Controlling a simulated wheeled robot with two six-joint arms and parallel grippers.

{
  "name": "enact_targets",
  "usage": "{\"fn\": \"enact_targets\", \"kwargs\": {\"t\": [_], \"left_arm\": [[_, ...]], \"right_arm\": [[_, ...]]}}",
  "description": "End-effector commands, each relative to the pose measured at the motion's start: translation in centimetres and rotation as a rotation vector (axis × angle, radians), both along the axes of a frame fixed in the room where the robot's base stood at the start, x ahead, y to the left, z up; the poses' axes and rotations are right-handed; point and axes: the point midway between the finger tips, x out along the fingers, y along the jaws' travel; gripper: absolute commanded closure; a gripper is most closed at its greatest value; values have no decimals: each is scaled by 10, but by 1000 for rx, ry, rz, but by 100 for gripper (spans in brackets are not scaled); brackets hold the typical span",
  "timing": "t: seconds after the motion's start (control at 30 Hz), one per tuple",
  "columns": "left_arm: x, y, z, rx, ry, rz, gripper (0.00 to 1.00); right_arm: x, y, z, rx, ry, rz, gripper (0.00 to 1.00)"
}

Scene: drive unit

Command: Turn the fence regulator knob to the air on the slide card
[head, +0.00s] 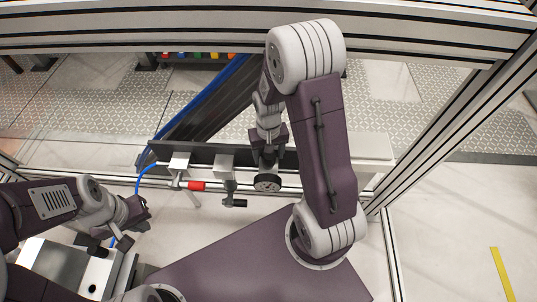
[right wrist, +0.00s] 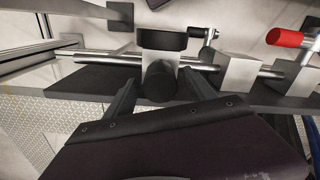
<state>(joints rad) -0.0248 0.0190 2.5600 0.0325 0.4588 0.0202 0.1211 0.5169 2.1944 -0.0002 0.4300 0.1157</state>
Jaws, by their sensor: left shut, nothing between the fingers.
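The fence regulator's round dark dial (head: 267,182) hangs on the front of the fence rail (head: 375,145), and I cannot read it. In the right wrist view a short black cylindrical knob (right wrist: 160,82) sticks out towards the camera, below the dial's black body (right wrist: 163,39). My right gripper (head: 268,158) is right at the regulator. Its two fingers (right wrist: 160,84) stand apart, one on each side of the knob, with small gaps showing. My left gripper (head: 143,207) is shut and empty at the lower left, away from the regulator. I cannot make out a slide card.
A red-handled valve (head: 195,186) with a blue hose (head: 150,170) and a grey block (head: 225,165) with a black handle sit left of the regulator. A metal box (head: 65,268) is at lower left. Aluminium frame beams (head: 440,130) stand at the right.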

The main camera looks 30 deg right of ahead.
Motion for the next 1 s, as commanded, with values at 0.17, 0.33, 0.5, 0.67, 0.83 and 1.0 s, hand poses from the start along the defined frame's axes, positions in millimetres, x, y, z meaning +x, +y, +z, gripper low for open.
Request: {"fn": "enact_targets", "kwargs": {"t": [0.17,0.33,0.5,0.67,0.83,1.0], "left_arm": [[0,0,0,0,0,0,100],[0,0,6,0,0,0,100],[0,0,25,0,0,0,100],[0,0,31,0,0,0,100],[0,0,30,0,0,0,100],[0,0,30,0,0,0,100]], "right_arm": [[0,0,0,0,0,0,86],[0,0,3,0,2,-34,98],[-1,0,5,0,3,-251,98],[0,0,2,0,1,-388,98],[0,0,0,0,0,-407,98],[0,0,0,0,-1,-406,50]]}}
